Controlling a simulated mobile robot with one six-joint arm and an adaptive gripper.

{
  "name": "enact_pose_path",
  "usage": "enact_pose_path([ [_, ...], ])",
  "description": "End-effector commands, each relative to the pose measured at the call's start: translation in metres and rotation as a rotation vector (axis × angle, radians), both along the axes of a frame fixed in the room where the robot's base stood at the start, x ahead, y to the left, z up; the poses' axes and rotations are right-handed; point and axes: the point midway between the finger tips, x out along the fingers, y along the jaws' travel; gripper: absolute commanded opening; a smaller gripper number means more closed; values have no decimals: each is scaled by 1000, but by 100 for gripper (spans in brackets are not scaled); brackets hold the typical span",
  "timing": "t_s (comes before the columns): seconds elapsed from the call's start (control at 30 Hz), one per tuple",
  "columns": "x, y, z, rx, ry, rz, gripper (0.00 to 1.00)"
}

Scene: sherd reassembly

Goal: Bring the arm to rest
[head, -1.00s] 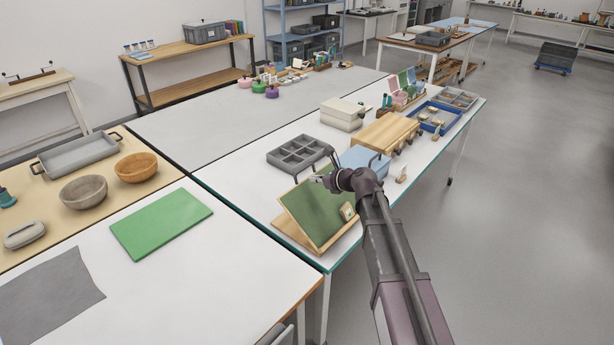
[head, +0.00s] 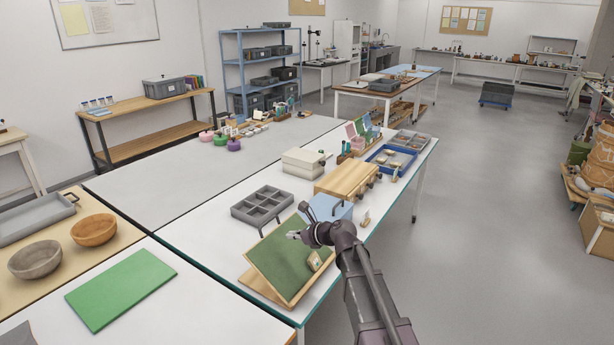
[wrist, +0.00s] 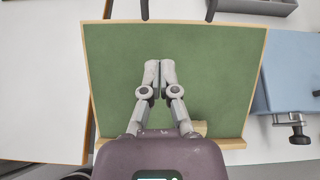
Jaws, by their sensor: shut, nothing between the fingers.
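My gripper (head: 292,235) is shut and empty. It is above a sloped green board with a wooden frame (head: 268,257), at the near edge of the white table (head: 195,222). In the wrist view the fingertips (wrist: 159,66) are together in front of the green board (wrist: 215,70). A small pale piece (head: 314,261) sits at the board's lower right; in the wrist view it is mostly hidden behind my gripper. Whether the fingertips touch the board cannot be told.
A blue block (head: 328,208) and a wooden block with clamps (head: 347,178) stand just beyond the board. A grey compartment tray (head: 262,206) lies to its left. A green mat (head: 120,288) lies on the near table. Open floor (head: 470,230) lies to the right.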

Motion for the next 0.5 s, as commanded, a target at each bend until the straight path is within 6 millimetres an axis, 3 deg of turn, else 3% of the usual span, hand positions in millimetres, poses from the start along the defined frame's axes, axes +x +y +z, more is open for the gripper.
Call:
enact_pose_path([
  [0.27,-33,-30,-6,-260,-164,177,0],
  [0.5,-72,-70,-18,-569,-336,449,0],
])
